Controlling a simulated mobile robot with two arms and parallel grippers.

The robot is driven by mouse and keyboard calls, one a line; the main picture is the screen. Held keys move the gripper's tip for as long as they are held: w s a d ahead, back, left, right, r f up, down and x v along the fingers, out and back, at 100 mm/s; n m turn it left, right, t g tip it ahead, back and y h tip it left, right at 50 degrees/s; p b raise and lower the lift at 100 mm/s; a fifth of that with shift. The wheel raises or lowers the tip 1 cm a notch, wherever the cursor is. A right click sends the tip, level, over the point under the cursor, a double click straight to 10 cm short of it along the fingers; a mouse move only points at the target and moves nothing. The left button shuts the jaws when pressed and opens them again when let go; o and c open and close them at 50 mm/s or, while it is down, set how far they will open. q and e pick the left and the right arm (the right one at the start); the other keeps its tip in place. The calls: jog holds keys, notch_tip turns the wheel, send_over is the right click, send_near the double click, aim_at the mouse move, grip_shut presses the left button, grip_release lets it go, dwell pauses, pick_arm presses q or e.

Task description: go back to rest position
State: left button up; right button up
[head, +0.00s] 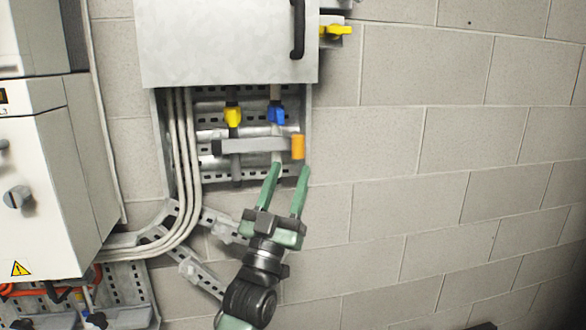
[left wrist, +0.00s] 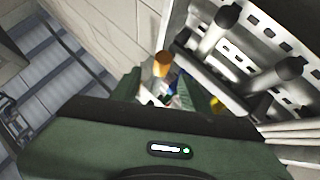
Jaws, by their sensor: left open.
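My left gripper (head: 288,188) shows in the head view with two green fingers pointing up, open and with nothing between them. It is just below a grey bar lever (head: 250,146) with an orange end (head: 297,147). In the left wrist view my left gripper (left wrist: 162,92) is open, and the orange end (left wrist: 163,62) shows beyond and between its fingertips. I cannot tell whether a finger touches it. My right gripper is in neither view.
A grey wall cabinet (head: 225,45) with a black handle (head: 298,28) hangs above. Yellow (head: 233,117) and blue (head: 277,114) valve handles are above the lever. White pipes (head: 187,150) run down left to a white machine (head: 45,180). The block wall (head: 450,150) on the right is bare.

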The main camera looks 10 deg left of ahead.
pick_arm(q)
jog(key=shift+s+d, duration=0.1)
jog(key=shift+s, duration=0.25)
